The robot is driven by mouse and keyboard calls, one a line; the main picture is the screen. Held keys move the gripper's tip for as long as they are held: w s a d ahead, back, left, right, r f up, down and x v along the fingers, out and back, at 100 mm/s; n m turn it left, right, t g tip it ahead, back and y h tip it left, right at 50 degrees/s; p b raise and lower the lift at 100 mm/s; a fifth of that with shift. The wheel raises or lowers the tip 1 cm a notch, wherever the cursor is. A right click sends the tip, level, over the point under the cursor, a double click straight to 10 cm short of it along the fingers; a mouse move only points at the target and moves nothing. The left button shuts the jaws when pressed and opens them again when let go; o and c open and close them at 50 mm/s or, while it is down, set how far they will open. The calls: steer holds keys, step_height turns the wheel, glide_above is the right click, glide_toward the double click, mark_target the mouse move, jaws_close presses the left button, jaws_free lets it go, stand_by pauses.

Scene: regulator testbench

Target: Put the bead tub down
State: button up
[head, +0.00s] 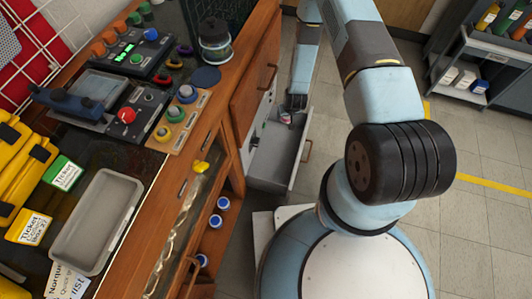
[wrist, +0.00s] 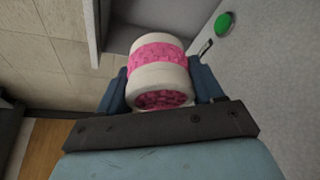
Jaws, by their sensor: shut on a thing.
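The bead tub (wrist: 158,72) is a white cylinder with a band of pink beads and pink beads showing at its near end. In the wrist view my gripper (wrist: 160,84) has a blue finger on each side of it and is shut on it. In the head view the tub (head: 285,118) is small, at the end of my arm, over the open grey drawer (head: 266,160). My gripper (head: 292,104) is partly hidden by the arm there. I cannot tell whether the tub touches the drawer floor.
The drawer sticks out of the wooden bench (head: 255,75). A grey tray (head: 97,222) and button boxes stand on the bench top. A shelf cart (head: 480,65) stands far right.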

steer(key=s+a+f, duration=0.2)
steer(key=s+f, duration=0.4)
steer(key=f, duration=0.3)
steer(key=s+a+f, duration=0.2)
steer(key=s+f, duration=0.5)
steer(key=f, duration=0.2)
glide_toward(277, 147)
steer(key=shift+w+a+f+n, duration=0.15)
steer(key=shift+w+f+n, duration=0.15)
steer(key=shift+w+f, duration=0.75)
steer(key=shift+f, duration=1.75)
steer(key=o, duration=1.1)
steer(key=shift+r, duration=0.1)
steer(key=v, duration=1.2)
